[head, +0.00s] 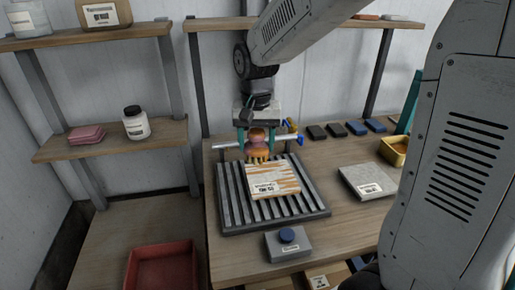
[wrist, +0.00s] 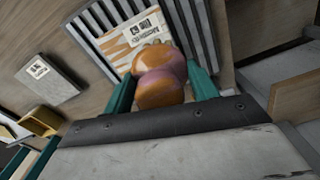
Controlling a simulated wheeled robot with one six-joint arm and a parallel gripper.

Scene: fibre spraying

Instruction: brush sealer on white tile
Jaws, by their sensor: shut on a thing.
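The white tile (head: 281,188) lies on a dark slatted rack (head: 228,205), with orange-brown streaks across it and a printed label near its front left. In the wrist view the streaked tile (wrist: 113,48) is partly hidden by the brush. My gripper (head: 257,143), with teal fingers, is shut on a rounded orange and mauve brush (head: 258,153) at the tile's back edge. The brush (wrist: 160,85) fills the space between the fingers in the wrist view. Yellowish bristles point down at the tile; I cannot tell whether they touch it.
A grey labelled slab (head: 362,180) lies right of the rack, with a yellow container (head: 394,151) behind it. A grey box with a blue knob (head: 287,236) stands in front. Several dark and blue blocks line the back. A red bin (head: 162,265) is low at left.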

